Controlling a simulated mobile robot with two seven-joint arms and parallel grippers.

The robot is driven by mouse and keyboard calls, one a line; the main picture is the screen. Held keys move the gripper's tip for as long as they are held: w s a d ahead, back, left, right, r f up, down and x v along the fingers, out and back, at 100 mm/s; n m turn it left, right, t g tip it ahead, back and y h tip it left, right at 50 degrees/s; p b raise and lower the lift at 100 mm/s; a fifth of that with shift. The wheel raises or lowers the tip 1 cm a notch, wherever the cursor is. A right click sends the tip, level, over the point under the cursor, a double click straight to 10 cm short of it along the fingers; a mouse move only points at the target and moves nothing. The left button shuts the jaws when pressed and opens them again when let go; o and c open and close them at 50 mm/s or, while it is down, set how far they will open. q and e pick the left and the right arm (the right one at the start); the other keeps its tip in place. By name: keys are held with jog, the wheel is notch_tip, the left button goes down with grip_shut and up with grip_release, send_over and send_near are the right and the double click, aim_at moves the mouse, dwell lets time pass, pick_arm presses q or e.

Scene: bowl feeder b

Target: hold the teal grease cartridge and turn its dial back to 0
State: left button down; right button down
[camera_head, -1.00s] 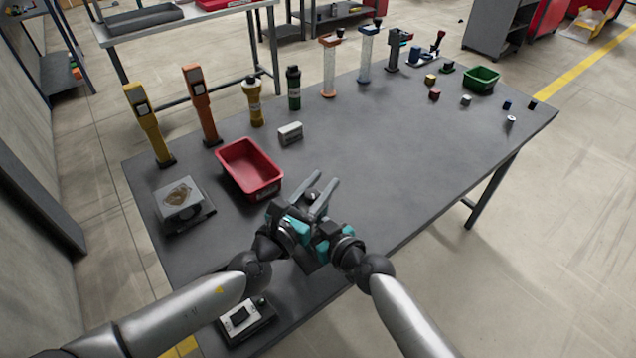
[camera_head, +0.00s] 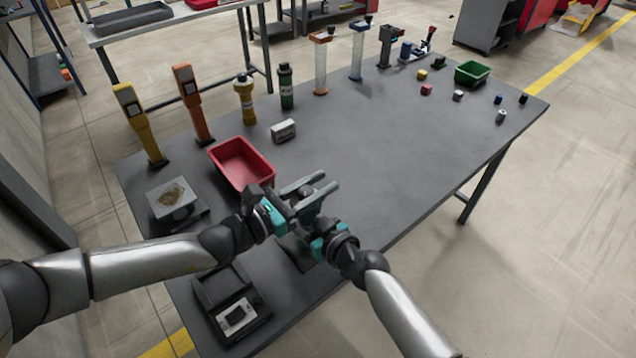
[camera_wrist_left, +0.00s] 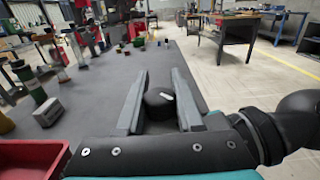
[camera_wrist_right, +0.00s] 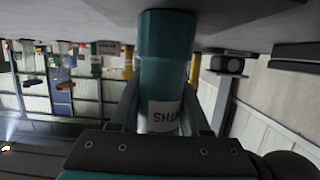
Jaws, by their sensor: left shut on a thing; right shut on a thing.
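The teal grease cartridge (camera_wrist_right: 165,60) shows in the right wrist view, with a white label carrying upside-down lettering. My right gripper (camera_wrist_right: 165,112) is shut on its body. Its black dial (camera_wrist_left: 159,103), with a white pointer mark, sits between the fingers of my left gripper (camera_wrist_left: 160,88), which is shut on it. In the head view the dial (camera_head: 305,191) shows between the left gripper's grey fingers (camera_head: 318,184); the cartridge body is mostly hidden by my grippers. My right gripper (camera_head: 325,240) is below and right of the left one. I cannot read any dial numbers.
A red bin (camera_head: 240,163) stands just behind my left gripper. A scale-like device (camera_head: 176,200) and a black tray with a device (camera_head: 235,310) are on the left. Several upright tools and bottles line the far side.

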pick_arm(q)
jog(key=shift+r, duration=0.1)
pick_arm(e)
jog(key=shift+s+f, duration=0.1)
dwell(0.3)
pick_arm(q)
jog(key=c, duration=0.5)
grip_release()
jog(key=v, duration=1.2)
pick_arm(e)
jog(key=shift+c, duration=1.5)
grip_release()
